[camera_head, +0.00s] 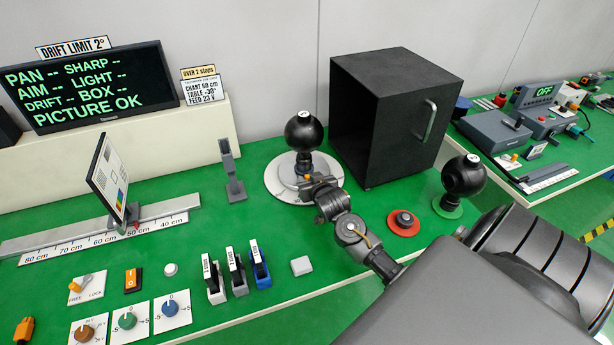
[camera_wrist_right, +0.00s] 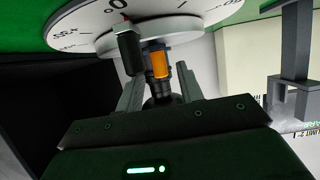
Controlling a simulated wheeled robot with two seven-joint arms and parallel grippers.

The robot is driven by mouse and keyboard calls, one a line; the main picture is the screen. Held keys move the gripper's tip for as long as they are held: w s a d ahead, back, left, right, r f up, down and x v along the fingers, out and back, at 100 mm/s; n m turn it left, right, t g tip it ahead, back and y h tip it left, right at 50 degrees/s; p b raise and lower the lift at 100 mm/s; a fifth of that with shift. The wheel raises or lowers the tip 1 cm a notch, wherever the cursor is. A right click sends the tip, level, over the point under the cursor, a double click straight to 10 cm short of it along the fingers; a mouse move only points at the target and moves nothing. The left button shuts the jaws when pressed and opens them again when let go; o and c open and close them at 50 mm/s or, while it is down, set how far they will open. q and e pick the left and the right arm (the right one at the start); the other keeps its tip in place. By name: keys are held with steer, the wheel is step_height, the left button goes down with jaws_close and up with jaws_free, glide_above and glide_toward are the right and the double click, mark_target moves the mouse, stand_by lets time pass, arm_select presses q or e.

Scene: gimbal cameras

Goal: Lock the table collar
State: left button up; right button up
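The round turntable (camera_head: 283,192) is a white dial on the green bench, with a black ball-shaped camera (camera_head: 303,132) standing upright on it. At its front right edge is a small orange-capped part (camera_head: 308,178), probably the collar lock. In the right wrist view, this orange piece (camera_wrist_right: 160,63) sits beside a black block (camera_wrist_right: 130,52) under the dial rim (camera_wrist_right: 85,38). My right gripper (camera_head: 322,192) is at the turntable's edge. In the wrist view its fingers (camera_wrist_right: 160,85) stand apart on either side of the orange piece, seemingly without touching it. My left gripper is out of view.
A black open-fronted box (camera_head: 385,120) stands close behind. A grey stand (camera_head: 232,172) is left of the turntable. Another ball camera (camera_head: 463,178) and a red disc (camera_head: 403,223) are to the right. Switches, knobs and upright clips (camera_head: 236,272) fill the front left.

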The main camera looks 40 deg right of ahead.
steer(key=shift+x, duration=1.2)
jaws_close()
